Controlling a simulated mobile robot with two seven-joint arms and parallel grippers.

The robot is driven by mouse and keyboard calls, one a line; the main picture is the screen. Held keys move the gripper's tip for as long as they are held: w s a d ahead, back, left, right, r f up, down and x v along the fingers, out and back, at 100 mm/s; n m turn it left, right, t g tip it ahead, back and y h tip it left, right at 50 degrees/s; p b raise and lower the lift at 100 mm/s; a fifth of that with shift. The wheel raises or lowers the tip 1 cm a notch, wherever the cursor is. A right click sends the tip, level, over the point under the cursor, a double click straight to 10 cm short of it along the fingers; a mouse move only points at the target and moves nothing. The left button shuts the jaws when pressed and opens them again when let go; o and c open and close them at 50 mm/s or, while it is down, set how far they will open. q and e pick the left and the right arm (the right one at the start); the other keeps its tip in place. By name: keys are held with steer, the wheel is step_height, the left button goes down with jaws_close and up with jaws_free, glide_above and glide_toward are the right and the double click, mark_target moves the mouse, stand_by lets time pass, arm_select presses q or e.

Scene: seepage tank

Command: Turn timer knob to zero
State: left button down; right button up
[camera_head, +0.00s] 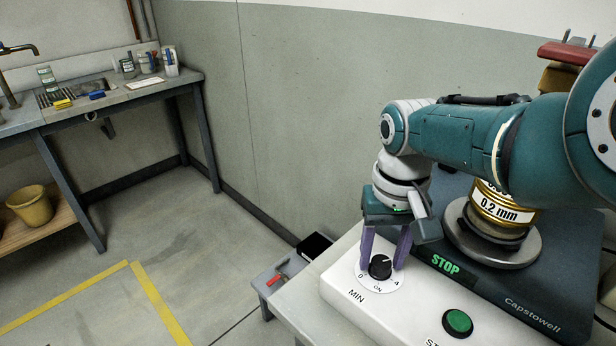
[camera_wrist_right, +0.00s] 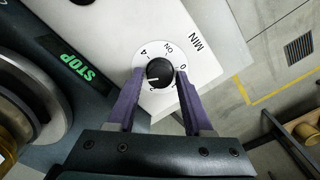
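The timer knob (camera_head: 380,266) is a small black knob with a white pointer line on a round white dial (camera_head: 372,284). The dial carries 0, 4 and other marks, with MIN printed beside it. The knob also shows in the right wrist view (camera_wrist_right: 160,72), where the pointer line is toward the lower left, away from the 0. My right gripper (camera_head: 386,262) is open, with its purple fingers on either side of the knob. In the right wrist view the fingers (camera_wrist_right: 158,100) stand apart with gaps to the knob. My left gripper is out of view.
The white device panel also has a green button (camera_head: 457,322) and a lit STOP display (camera_head: 445,263). A brass sieve marked 0.2 mm (camera_head: 500,205) stands behind, close under my right arm. A small side table with a red-handled item (camera_head: 277,281) is at left.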

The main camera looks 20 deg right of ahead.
mark_target(382, 261)
steer(key=shift+o, duration=1.4)
steer(key=shift+r, duration=0.1)
step_height(382, 261, up, 10)
steer(key=p, duration=0.6)
steer(key=shift+p, duration=0.4)
